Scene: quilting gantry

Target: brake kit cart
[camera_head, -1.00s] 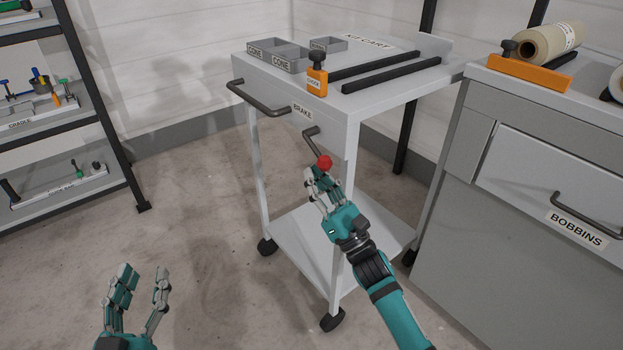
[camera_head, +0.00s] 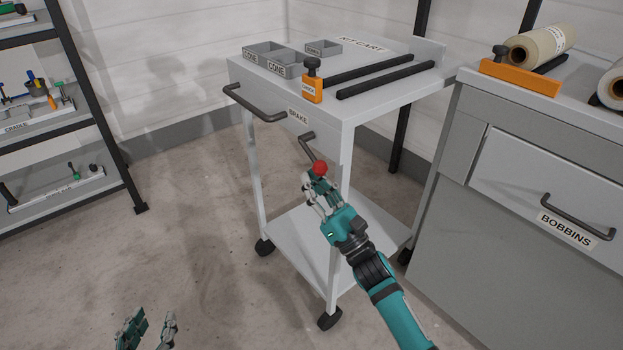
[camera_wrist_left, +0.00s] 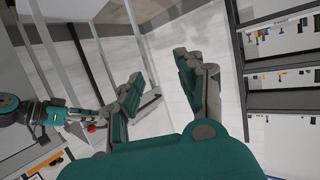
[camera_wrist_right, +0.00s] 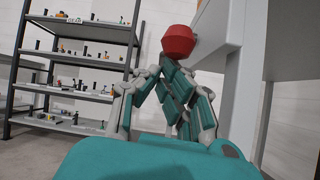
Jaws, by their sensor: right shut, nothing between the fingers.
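The white kit cart (camera_head: 365,110) stands on casters, with a label reading BRAKE on its front. A dark brake lever (camera_head: 307,146) hangs below that label and ends in a red knob (camera_head: 319,167). My right gripper (camera_head: 312,182) is just under the knob; in the right wrist view its fingers (camera_wrist_right: 168,75) come together empty, and the knob (camera_wrist_right: 179,42) sits just beyond their tips. Whether they touch it I cannot tell. My left gripper (camera_head: 150,325) is low at the bottom edge, open and empty; its parted fingers also show in the left wrist view (camera_wrist_left: 157,70).
The cart top holds grey bins (camera_head: 275,59), an orange block (camera_head: 312,90) and black rails (camera_head: 385,79). A handle (camera_head: 255,108) juts from the front left. A BOBBINS cabinet (camera_head: 480,225) stands right, shelves (camera_head: 60,130) left. The floor between (camera_head: 190,220) is clear.

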